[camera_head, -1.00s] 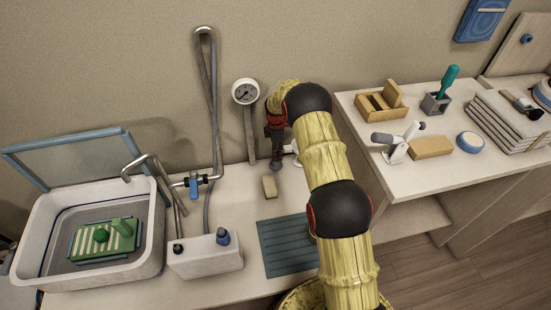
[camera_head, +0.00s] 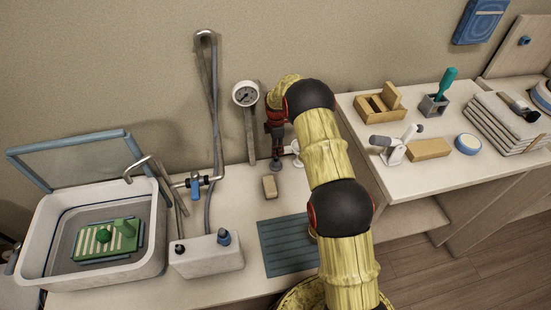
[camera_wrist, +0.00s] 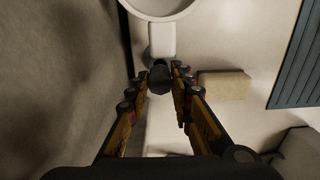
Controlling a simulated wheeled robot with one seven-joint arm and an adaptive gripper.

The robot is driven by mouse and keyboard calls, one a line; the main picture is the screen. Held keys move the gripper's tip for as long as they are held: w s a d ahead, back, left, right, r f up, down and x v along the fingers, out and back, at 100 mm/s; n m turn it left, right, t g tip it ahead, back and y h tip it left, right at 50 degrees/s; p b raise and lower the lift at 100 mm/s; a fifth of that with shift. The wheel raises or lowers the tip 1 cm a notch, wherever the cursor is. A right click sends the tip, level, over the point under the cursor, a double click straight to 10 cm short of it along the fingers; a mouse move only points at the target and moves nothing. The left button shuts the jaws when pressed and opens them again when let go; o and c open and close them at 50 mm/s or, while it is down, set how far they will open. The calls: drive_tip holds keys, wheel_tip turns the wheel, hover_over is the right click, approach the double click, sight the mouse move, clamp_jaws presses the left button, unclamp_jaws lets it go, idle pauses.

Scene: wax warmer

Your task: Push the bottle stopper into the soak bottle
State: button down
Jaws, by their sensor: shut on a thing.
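My gripper (camera_head: 276,158) is low over the counter near the back wall. In the wrist view its fingers (camera_wrist: 160,76) are closed around a dark grey rounded piece (camera_wrist: 159,80), which may be the bottle stopper. In the head view this piece (camera_head: 276,166) appears at the fingertips, close to the counter; I cannot tell whether it touches anything below. I cannot identify the soak bottle with certainty.
A beige block (camera_head: 270,187) lies just in front of the gripper. A white ringed piece (camera_wrist: 162,40) is close beside the fingertips. A blue ribbed mat (camera_head: 285,245) lies nearer. A sink basin (camera_head: 155,255) stands left; a gauge (camera_head: 245,94) stands behind.

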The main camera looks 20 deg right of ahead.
drive_tip(key=shift+r+p, duration=0.6)
drive_tip(key=shift+r, duration=0.7)
drive_tip(key=shift+r+p, duration=2.95)
drive_tip(key=shift+r, duration=2.2)
drive_tip(key=shift+n, duration=0.8)
drive_tip(key=shift+s+d+f+p, duration=0.1)
drive_tip(key=shift+s+f+p, duration=0.55)
drive_tip(key=shift+s, duration=5.8)
drive_tip(key=shift+s+f+p, duration=0.3)
drive_tip(key=shift+s+p, duration=0.7)
drive_tip(key=shift+s, duration=5.5)
drive_tip(key=shift+s+d+f+p, duration=0.1)
drive_tip(key=shift+s+f+p, duration=0.55)
drive_tip(key=shift+s, duration=5.8)
